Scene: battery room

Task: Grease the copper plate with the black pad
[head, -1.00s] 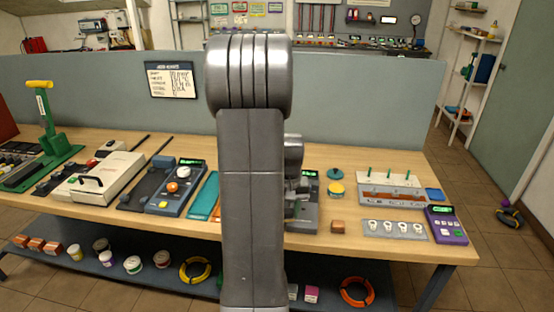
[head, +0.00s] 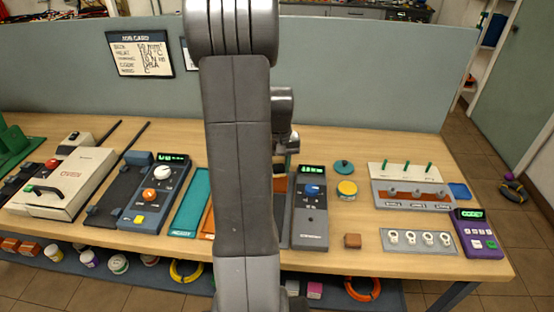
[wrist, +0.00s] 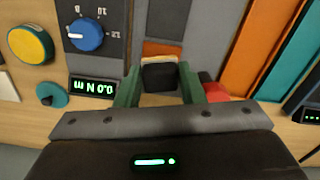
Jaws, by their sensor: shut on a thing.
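In the wrist view the two green fingers of my gripper (wrist: 159,88) are shut on the black pad (wrist: 160,77). A pale edge and a copper-brown patch (wrist: 162,48), possibly the copper plate, show just beyond the pad over a dark grey surface. I cannot tell whether pad and patch touch. In the head view my arm covers most of this area, and the pad is not clear there. An open yellow tin (head: 347,190) stands right of the grey device, with a teal lid (head: 344,167) behind it; both also show in the wrist view.
The grey device (head: 311,215) with a blue knob and green display stands just right of my arm. A teal sheet (head: 191,203) lies left of it.

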